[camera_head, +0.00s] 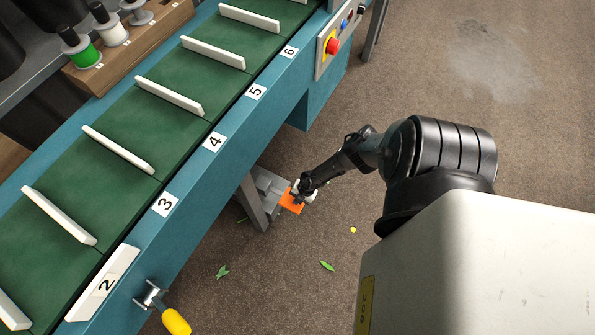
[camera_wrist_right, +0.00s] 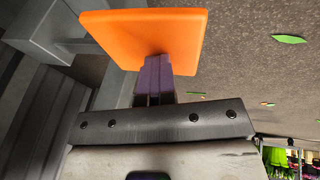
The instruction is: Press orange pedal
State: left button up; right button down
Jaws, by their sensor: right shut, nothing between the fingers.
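The orange pedal (camera_head: 291,201) sits low near the floor, beside a leg of the green conveyor, in the head view. In the right wrist view the orange pedal (camera_wrist_right: 150,32) is a flat plate filling the top middle. My right gripper (camera_head: 300,193) reaches down to the pedal from the upper right. My left gripper is not in view.
The conveyor (camera_head: 190,190) with numbered slots runs diagonally above the pedal. Its grey leg (camera_head: 252,200) stands just left of the pedal. A control panel with a red button (camera_head: 333,46) is at the top. A yellow-handled crank (camera_head: 176,321) sticks out below. Leaf scraps (camera_head: 327,265) lie on open floor.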

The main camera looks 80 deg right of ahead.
jog(key=p+v, duration=0.8)
jog(key=v, duration=0.4)
jog(key=shift+s+d+f, duration=0.2)
jog(key=shift+s+d, duration=0.05)
jog(key=shift+s, duration=0.15)
dwell(2.0)
dwell(0.6)
dwell(0.8)
dwell(0.7)
jog(key=shift+w, duration=0.1)
